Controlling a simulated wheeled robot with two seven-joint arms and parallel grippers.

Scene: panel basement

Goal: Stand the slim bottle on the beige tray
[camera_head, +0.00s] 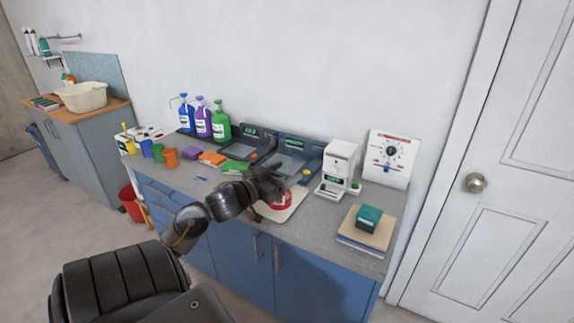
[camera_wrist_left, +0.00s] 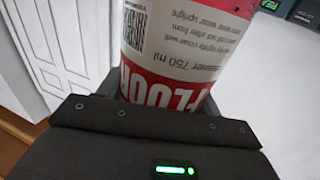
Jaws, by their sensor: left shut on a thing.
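My left gripper (camera_head: 268,186) reaches over the worktop and is shut on the slim bottle, which has a red and white label. In the left wrist view the bottle (camera_wrist_left: 185,50) fills the space between the jaws, its label text upside down in that picture. In the head view a red part of the bottle (camera_head: 283,201) shows just below the gripper. The beige tray (camera_head: 268,213) lies under it, partly covered by the gripper and bottle. I cannot tell whether the bottle touches the tray. My right gripper is not in view.
A white machine (camera_head: 338,168) stands just right of the tray. A green box (camera_head: 369,217) sits on a stack farther right. Coloured cups (camera_head: 170,157) stand at the left.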

